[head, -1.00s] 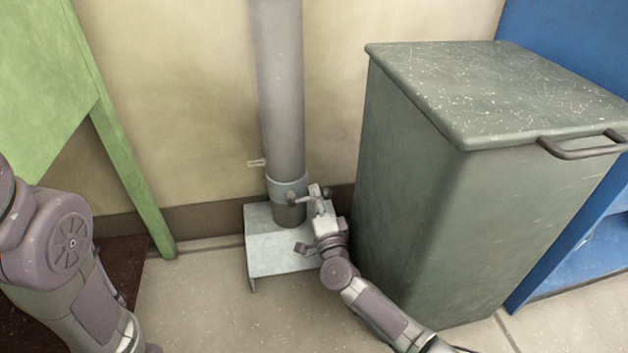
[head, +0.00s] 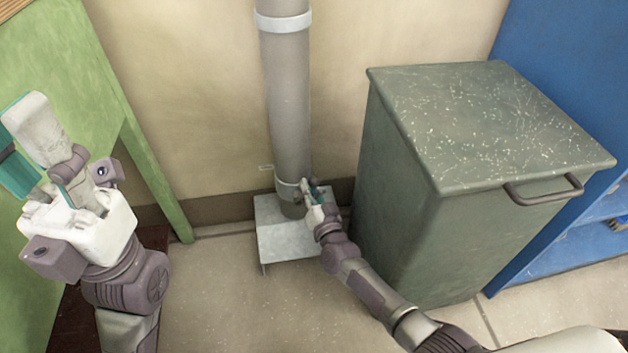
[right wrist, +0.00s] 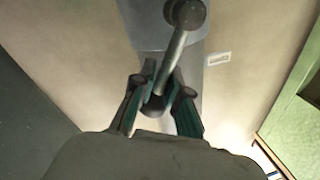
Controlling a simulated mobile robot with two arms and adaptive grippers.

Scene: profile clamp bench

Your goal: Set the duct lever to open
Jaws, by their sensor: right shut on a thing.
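The duct is a grey vertical pipe (head: 285,95) with a pale collar (head: 287,184) low down. The duct lever sits at the collar, mostly covered by my gripper in the head view. In the right wrist view the lever (right wrist: 176,48) is a grey rod with a round end at the top, slanting down between the fingers. My right gripper (head: 312,190) is shut on the rod; its teal-padded fingers (right wrist: 160,98) lie on either side. My left gripper (head: 45,150) is raised at the left, away from the duct; its finger gap is not clear.
A grey metal stand (head: 285,240) is under the pipe. A large green-grey bin (head: 420,200) with a handle stands close to the right of my right arm. A green panel (head: 120,90) is at the left, blue shelving (head: 545,60) at the right. A small label (head: 266,167) is beside the pipe.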

